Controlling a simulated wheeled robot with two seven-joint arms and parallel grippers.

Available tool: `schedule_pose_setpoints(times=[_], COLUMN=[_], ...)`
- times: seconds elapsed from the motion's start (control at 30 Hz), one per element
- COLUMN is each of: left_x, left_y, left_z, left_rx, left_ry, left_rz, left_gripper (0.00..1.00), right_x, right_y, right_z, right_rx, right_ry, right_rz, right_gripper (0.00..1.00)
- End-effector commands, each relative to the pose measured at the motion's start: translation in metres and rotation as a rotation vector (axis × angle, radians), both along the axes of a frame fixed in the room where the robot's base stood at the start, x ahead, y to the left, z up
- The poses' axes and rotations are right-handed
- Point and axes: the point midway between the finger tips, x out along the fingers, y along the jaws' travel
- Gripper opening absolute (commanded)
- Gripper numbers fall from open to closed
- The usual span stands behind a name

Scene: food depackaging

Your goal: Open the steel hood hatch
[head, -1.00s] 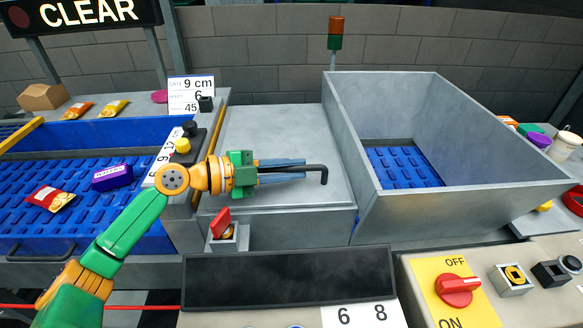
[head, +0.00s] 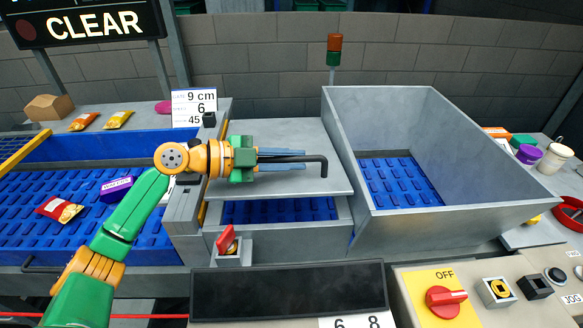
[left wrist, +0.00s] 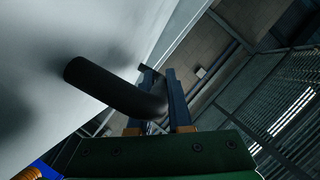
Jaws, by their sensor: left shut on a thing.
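The steel hood hatch (head: 315,135) is a flat grey lid in the middle of the head view. Its front edge is raised, and a gap under it shows blue belt inside the hood. A black bar handle (head: 323,167) runs along the hatch near its front edge. My left gripper (head: 300,160) is shut on the handle. In the left wrist view the black handle (left wrist: 115,88) passes between the blue fingers (left wrist: 176,105), with the grey hatch surface (left wrist: 85,35) beside it. My right gripper is not in view.
A steel-walled bin (head: 440,205) stands right of the hatch. A red switch (head: 226,240) sits in front below the hatch. A blue conveyor (head: 80,225) with packets lies left. A control panel with a red OFF/ON knob (head: 443,301) is front right.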

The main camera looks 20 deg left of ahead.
Motion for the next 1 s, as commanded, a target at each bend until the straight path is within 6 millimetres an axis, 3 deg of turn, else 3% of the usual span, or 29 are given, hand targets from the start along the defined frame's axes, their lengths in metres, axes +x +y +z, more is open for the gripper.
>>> schedule_pose_setpoints(times=[0.03,0.2,0.33,0.6,1.0], left_x=[0.005,0.024,0.038,0.059,0.074], left_y=[0.002,0.009,0.015,0.024,0.031], left_z=[0.030,0.076,0.099,0.129,0.141], left_rx=[-0.018,-0.037,-0.035,-0.053,-0.078], left_ry=[0.026,0.065,0.066,0.113,0.178], left_rz=[0.003,0.001,0.000,0.000,0.001], left_gripper=[0.00,0.00,0.00,0.00,0.00], right_x=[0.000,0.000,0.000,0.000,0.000], right_y=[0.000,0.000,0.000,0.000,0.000], right_z=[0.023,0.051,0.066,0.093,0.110], right_rx=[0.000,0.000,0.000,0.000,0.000], right_ry=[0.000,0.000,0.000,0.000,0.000], right_rz=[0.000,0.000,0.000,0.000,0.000], right_gripper=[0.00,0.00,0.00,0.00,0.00])
